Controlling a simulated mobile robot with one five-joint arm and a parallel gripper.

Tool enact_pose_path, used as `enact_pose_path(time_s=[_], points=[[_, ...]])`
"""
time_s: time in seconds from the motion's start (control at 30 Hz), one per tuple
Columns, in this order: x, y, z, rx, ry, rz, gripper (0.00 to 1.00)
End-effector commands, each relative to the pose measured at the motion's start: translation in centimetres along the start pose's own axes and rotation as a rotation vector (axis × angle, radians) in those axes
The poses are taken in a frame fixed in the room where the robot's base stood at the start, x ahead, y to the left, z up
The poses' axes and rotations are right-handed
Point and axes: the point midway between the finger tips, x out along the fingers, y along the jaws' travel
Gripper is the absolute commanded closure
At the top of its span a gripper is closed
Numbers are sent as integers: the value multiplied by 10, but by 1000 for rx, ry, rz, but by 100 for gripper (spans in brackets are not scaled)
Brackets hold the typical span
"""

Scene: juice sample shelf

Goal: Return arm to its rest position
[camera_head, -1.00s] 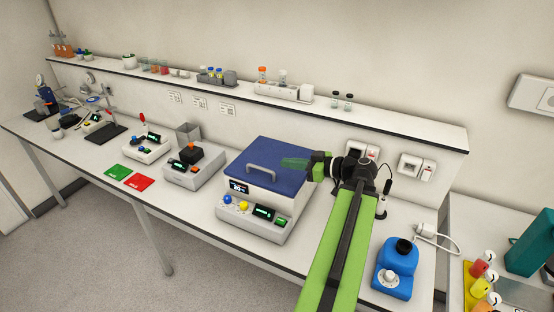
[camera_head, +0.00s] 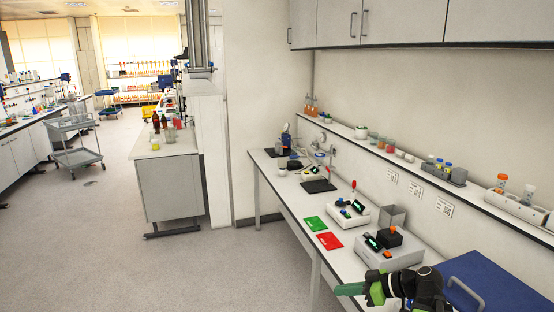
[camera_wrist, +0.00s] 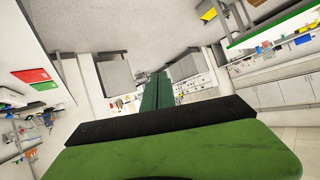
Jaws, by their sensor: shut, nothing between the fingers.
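My gripper (camera_head: 352,289) shows at the bottom right of the head view, its green fingers pointing left in front of the bench's front edge. It is shut and empty. The wrist view shows its two dark green fingers (camera_wrist: 156,92) side by side, with nothing between them. Part of my black wrist joint is beside it, and the rest of my arm is cut off by the frame's lower edge.
The bench (camera_head: 262,165) carries a green card (camera_head: 314,223), a red card (camera_head: 329,240), small devices and a blue-lidded box (camera_head: 498,285) close to my wrist. A shelf (camera_head: 400,162) with sample bottles runs above. Open floor (camera_head: 180,270) lies left, with a grey cart (camera_head: 76,145) farther off.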

Motion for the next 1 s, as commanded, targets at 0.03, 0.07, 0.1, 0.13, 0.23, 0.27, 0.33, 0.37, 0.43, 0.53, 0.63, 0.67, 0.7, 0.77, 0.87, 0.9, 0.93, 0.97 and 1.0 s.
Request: enact_pose_path(time_s=[0.03, 0.07, 0.1, 0.13, 0.23, 0.27, 0.33, 0.37, 0.43, 0.53, 0.63, 0.67, 0.7, 0.77, 0.87, 0.9, 0.93, 0.97, 1.0], points=[[41, -21, 4, 5, -80, -60, 100], [59, -32, 6, 16, -131, -83, 100], [80, -45, 11, 34, -198, -108, 100], [94, -55, 15, 47, -247, -121, 100], [130, -82, 30, 97, -411, -133, 100], [138, -88, 35, 115, -460, -127, 100], [154, -101, 49, 162, -577, -92, 100], [158, -106, 55, 187, -630, -66, 100], [161, -108, 70, 262, -745, 27, 100], [144, -93, 89, 400, -857, 205, 100], [122, -76, 104, 541, -917, 386, 100], [117, -72, 106, 579, -925, 434, 100], [111, -68, 109, 628, -931, 490, 100], [106, -64, 112, 693, -929, 553, 100], [106, -64, 112, 773, -910, 598, 100], [106, -64, 112, 787, -906, 605, 100], [106, -64, 112, 793, -904, 608, 100], [106, -64, 112, 795, -904, 609, 100], [106, -64, 112, 795, -904, 609, 100]])
